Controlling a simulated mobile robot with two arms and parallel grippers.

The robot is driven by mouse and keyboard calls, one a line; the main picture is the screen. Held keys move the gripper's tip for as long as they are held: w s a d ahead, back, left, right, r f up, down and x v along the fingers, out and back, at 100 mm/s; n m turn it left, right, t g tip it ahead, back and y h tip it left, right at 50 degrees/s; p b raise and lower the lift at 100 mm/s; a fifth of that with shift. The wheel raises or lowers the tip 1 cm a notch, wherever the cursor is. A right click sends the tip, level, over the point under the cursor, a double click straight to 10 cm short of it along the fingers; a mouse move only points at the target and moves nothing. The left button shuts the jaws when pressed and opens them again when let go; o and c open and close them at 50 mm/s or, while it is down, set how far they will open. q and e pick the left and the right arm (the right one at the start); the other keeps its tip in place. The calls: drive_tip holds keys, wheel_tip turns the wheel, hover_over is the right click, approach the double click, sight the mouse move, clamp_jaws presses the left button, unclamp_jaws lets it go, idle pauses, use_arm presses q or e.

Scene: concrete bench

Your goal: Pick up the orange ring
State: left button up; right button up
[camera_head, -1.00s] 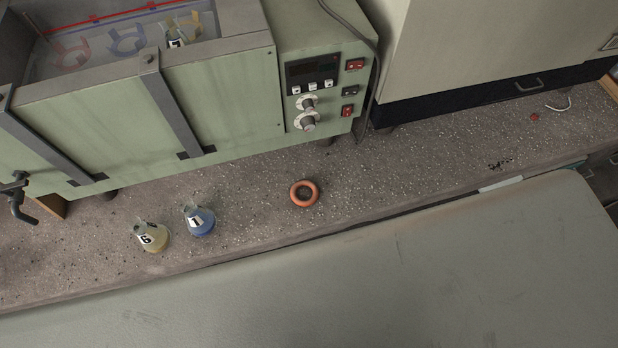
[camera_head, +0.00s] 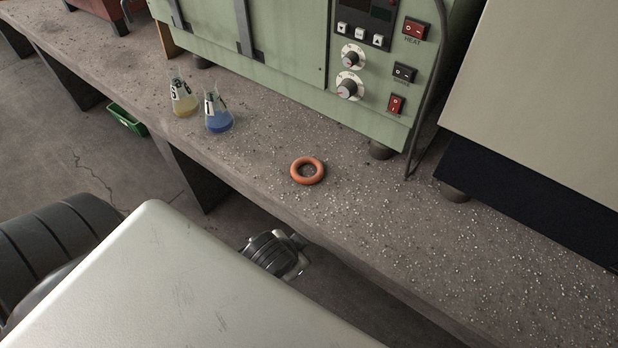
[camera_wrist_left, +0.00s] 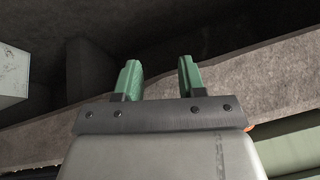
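The orange ring (camera_head: 307,170) lies flat on the concrete bench (camera_head: 400,225), near its front edge and in front of the green machine. Nothing touches it. In the left wrist view, my left gripper (camera_wrist_left: 159,78) has two green fingers standing apart with nothing between them. A small orange patch (camera_wrist_left: 250,128) shows beside the gripper's base there; it may be the ring, mostly hidden. The left fingers do not show clearly in the head view. My right gripper is in neither view.
A yellow-liquid flask (camera_head: 184,102) and a blue-liquid flask (camera_head: 217,116) stand left of the ring. The green machine (camera_head: 290,50) with knobs and switches stands behind it. The bench right of the ring is clear. A green tray (camera_head: 127,119) sits below the bench, at left.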

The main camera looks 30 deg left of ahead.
use_arm(q)
drive_tip(key=w+d+r+m+t, duration=0.1)
drive_tip(key=w+r+m+t, duration=0.4)
drive_tip(key=r, duration=0.6)
drive_tip(key=w+r+m+t, duration=0.2)
drive_tip(key=w+r+t, duration=0.45)
drive_tip(key=r, duration=0.45)
drive_tip(key=w+d+r+m+t+h, duration=0.2)
drive_tip(key=d+r+m+h, duration=0.65)
drive_tip(key=m+h, duration=0.55)
drive_tip(key=m+g+y, duration=1.3)
drive_tip(key=m+g, duration=0.7)
drive_tip(key=m, duration=1.2)
hover_over(299, 174)
wheel_tip(299, 174, down, 11)
drive_tip(key=shift+y, duration=0.3)
drive_tip(key=f, duration=0.2)
drive_tip(key=a+f, duration=0.1)
drive_tip(key=f, duration=0.1)
drive_tip(key=shift+f, duration=0.1)
drive_tip(key=shift+t, duration=0.25)
drive_tip(key=shift+d+f, duration=0.15)
drive_tip(key=shift+f, duration=0.9)
drive_tip(key=shift+d+f, duration=0.2)
drive_tip(key=shift+f, duration=0.8)
drive_tip(key=shift+d+f, duration=0.15)
drive_tip(key=shift+f, duration=0.9)
